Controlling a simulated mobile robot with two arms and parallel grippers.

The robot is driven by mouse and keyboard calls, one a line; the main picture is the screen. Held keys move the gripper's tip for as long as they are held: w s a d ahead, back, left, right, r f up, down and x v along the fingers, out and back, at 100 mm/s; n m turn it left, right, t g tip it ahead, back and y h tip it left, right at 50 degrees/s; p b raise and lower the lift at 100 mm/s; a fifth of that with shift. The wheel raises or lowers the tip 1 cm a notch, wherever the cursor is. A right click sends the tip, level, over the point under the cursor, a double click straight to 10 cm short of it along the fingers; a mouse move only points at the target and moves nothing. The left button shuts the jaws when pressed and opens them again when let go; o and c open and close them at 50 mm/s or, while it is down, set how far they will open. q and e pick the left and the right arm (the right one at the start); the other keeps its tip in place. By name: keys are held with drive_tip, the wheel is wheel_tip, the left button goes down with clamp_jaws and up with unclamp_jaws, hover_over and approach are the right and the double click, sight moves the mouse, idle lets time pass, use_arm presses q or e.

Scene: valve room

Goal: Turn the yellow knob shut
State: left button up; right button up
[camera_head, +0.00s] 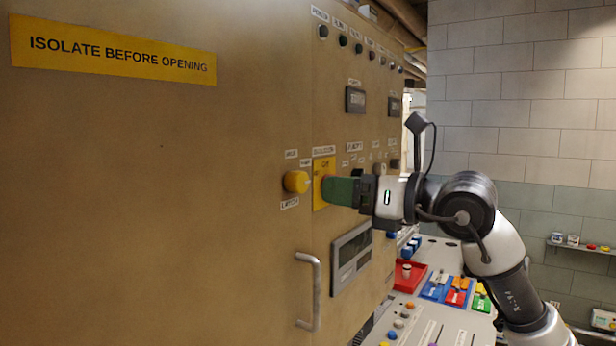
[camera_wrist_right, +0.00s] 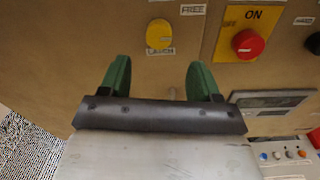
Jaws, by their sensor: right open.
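The yellow knob (camera_head: 296,182) is a round knob on the tan cabinet front, left of my right gripper in the head view. In the right wrist view the yellow knob (camera_wrist_right: 160,35) sits ahead of the fingertips, between labels reading FREE and LATCH. My right gripper (camera_head: 328,190) has green fingers and reaches in from the right, close to the panel. In the right wrist view its fingers (camera_wrist_right: 160,72) are spread with nothing between them, apart from the knob. My left gripper is not in view.
A red knob (camera_wrist_right: 248,43) on a yellow plate marked ON is right of the yellow knob; the gripper hides it in the head view. A vertical handle (camera_head: 308,290) and a display (camera_head: 351,257) are below. A control desk (camera_head: 415,325) with coloured trays stands lower right.

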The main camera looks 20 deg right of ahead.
sight(304, 185)
drive_tip(key=p+x, duration=0.2)
drive_tip(key=x, duration=0.4)
drive_tip(key=shift+a+r, duration=0.1)
drive_tip(key=shift+r, duration=0.1)
drive_tip(key=shift+w+a+f+p, duration=0.2)
drive_tip(key=shift+w+a+p, duration=0.1)
drive_tip(key=shift+w+p, duration=0.05)
drive_tip(key=c, duration=0.9)
